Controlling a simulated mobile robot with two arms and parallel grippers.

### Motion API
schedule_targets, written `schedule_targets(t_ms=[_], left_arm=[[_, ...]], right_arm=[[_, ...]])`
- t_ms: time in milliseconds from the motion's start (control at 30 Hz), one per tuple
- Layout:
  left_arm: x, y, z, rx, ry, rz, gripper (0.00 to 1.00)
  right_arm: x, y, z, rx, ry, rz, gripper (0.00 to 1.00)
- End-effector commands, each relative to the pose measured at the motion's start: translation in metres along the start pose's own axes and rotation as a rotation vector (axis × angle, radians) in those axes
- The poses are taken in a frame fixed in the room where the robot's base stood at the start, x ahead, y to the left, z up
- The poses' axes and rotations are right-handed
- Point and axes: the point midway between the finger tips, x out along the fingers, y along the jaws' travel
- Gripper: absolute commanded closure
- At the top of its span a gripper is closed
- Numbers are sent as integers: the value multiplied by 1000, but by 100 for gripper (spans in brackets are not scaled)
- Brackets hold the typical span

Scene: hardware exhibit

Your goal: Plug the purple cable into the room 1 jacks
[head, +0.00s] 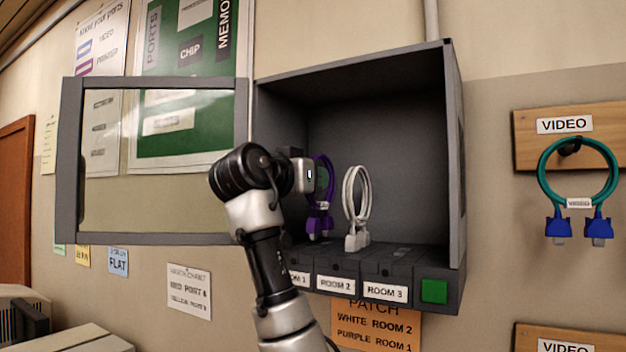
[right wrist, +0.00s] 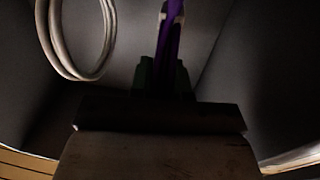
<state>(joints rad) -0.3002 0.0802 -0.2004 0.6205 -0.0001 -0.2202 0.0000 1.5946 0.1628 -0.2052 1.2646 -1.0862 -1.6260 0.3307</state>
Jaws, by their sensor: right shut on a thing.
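The purple cable (head: 329,172) is a loop with purple plugs at its lower end, inside the open grey wall box. My right gripper (head: 312,176) is shut on it; in the right wrist view the cable (right wrist: 168,45) stands between the dark fingers (right wrist: 162,75). The plugs hang low near the room 1 jacks, whose label (head: 300,279) is partly hidden by my arm. I cannot tell whether the plugs touch the jacks. The white cable (head: 348,195) stands just right, its plugs at the room 2 block (head: 336,284). My left gripper is not in view.
The box (head: 455,150) has its glass door (head: 68,165) swung open to the left. The room 3 block (head: 385,291) shows no cable; a green button (head: 434,291) is beside it. A teal video cable (head: 545,170) hangs on a board at right. An orange patch note (head: 375,325) is below.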

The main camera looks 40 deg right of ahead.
Motion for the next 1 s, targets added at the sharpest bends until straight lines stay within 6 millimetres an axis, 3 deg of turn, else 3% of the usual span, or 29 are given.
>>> schedule_targets(t_ms=[1000], left_arm=[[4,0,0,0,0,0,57]], right_arm=[[0,0,6,0,0,0,100]])
